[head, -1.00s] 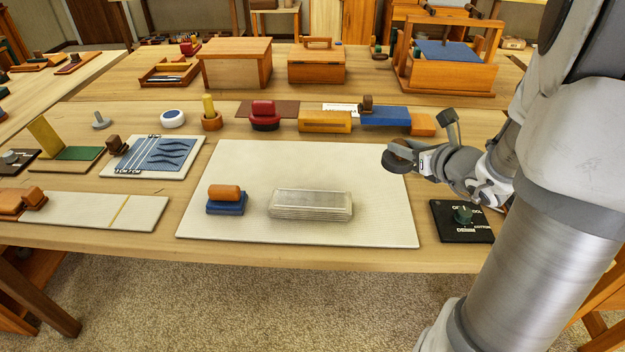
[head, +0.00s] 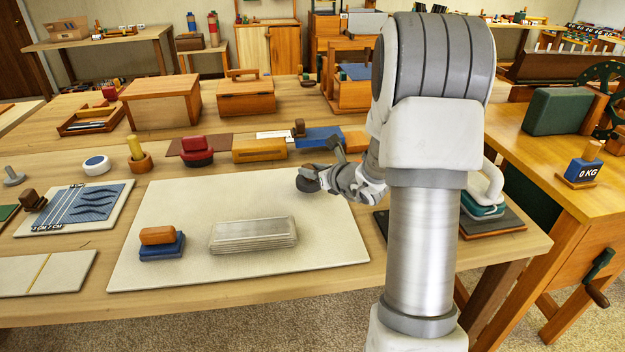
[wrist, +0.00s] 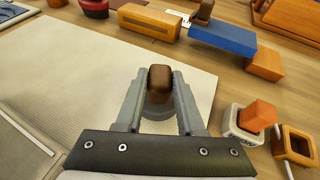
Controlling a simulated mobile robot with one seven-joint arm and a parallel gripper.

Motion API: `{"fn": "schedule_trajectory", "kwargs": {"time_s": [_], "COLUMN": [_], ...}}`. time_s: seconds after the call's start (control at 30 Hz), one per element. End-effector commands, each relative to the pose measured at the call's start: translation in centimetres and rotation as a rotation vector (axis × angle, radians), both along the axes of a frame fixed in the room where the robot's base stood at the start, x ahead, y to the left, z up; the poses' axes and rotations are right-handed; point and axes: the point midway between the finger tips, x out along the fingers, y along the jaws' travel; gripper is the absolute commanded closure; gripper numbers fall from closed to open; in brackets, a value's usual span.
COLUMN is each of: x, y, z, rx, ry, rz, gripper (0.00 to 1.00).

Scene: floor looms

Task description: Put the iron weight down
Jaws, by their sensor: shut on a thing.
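My gripper (wrist: 158,92) is shut on the brown knob (wrist: 160,78) of a weight with a round grey base, which I take to be the iron weight. In the head view the dark round weight (head: 307,180) shows at the end of my gripper (head: 325,176), near the far right corner of the pale mat (head: 190,197). The wrist view shows the weight above the mat's right part. My fingers hide part of its base. I cannot tell whether it touches the mat.
A pale ribbed block (head: 253,235) and a blue block with an orange top (head: 161,243) stand on the mat. An orange cube on a white holder (wrist: 257,115) and a wooden square frame (wrist: 296,146) lie right of the mat. The mat's right part is clear.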

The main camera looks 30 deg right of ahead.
Motion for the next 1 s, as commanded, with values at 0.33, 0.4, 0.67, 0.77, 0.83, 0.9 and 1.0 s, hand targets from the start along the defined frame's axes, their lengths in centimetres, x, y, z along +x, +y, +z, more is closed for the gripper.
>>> {"fn": "schedule_trajectory", "kwargs": {"time_s": [0.33,0.4,0.67,0.77,0.83,0.9,1.0], "x": [0.1,0.0,0.0,0.0,0.0,0.0,0.0], "y": [0.0,0.0,0.0,0.0,0.0,0.0,0.0], "z": [-1.9,-1.9,-2.4,-2.4,-2.4,-2.4,-2.4], "rx": [0.0,0.0,0.0,0.0,0.0,0.0,0.0], "ry": [-0.005,-0.005,0.001,0.001,0.001,0.001,0.001], "rz": [0.0,0.0,0.0,0.0,0.0,0.0,0.0], "gripper": [1.0,1.0,0.43,0.33,0.33,0.33,0.33]}}
